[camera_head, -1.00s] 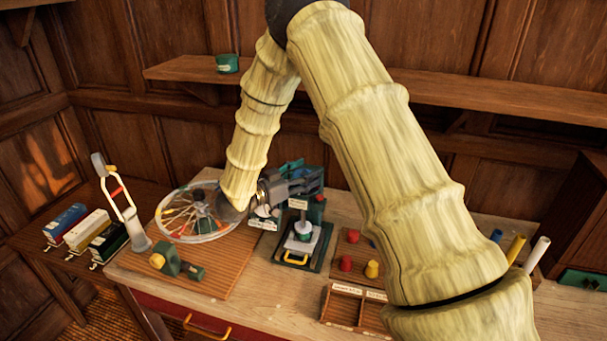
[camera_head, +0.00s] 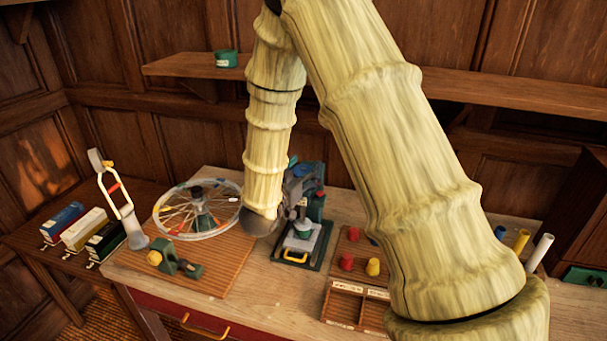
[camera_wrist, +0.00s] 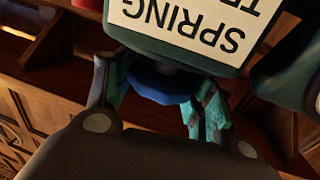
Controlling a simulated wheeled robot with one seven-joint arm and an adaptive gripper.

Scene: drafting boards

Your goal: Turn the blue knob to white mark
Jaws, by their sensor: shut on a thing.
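The blue knob (camera_wrist: 160,84) shows in the wrist view, below the green machine part with a white label reading "SPRING TE…", upside down. My gripper (camera_wrist: 162,95) has its teal fingers on either side of the knob and is shut on it. In the head view my gripper (camera_head: 302,184) is at the upper part of the green spring tester (camera_head: 317,208), partly hidden by my arm. The knob cannot be made out clearly there. I cannot see the white mark in either view.
A spoked wheel (camera_head: 198,209) on a stand is left of the tester. A green clamp-like tool (camera_head: 172,260) lies on the board (camera_head: 222,268). Red and yellow pegs (camera_head: 373,267) and a divided wooden tray (camera_head: 345,305) are to the right. A shelf (camera_head: 440,90) runs behind.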

